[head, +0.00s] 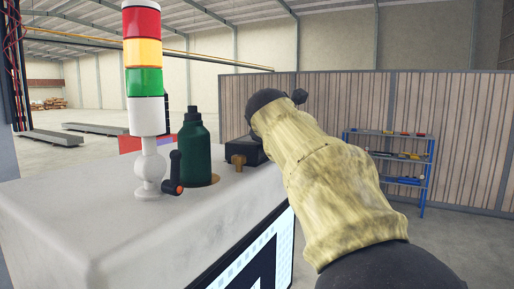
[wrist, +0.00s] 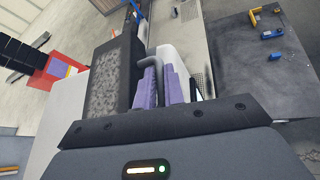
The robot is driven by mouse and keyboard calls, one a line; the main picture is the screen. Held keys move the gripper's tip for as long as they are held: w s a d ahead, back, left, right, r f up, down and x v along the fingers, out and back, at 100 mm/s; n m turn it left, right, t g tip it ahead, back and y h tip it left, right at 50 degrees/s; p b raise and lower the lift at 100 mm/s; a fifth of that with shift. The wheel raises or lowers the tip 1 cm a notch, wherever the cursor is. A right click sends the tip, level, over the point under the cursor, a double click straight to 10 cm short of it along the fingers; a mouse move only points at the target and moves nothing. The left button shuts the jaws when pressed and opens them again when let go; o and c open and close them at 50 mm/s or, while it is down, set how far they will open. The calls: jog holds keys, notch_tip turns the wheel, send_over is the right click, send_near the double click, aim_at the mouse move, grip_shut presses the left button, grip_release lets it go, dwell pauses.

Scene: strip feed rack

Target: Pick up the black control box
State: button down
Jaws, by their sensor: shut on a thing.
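The black control box (head: 246,150) is at the far edge of the white machine top (head: 75,205) in the head view, partly hidden by a brass knob and my arm. In the wrist view the box (wrist: 113,72) fills the area left of the fingers, with a speckled grey face. My gripper (wrist: 164,84) has two purple-grey fingers close together, shut on a dark part that seems to belong to the box. In the head view my sleeved arm hides the fingers. I cannot tell whether the box touches the machine top.
A green bottle (head: 194,150), a stack light (head: 143,70) and a black lever with an orange end (head: 176,174) stand left of the box. The brass knob (head: 237,162) is just in front of it. A blue shelf (head: 427,165) stands farther off at the right.

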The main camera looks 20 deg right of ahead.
jog(key=shift+r, duration=0.2)
notch_tip(320, 180, up, 10)
jog(key=shift+f, duration=0.15)
dwell(0.6)
dwell(0.7)
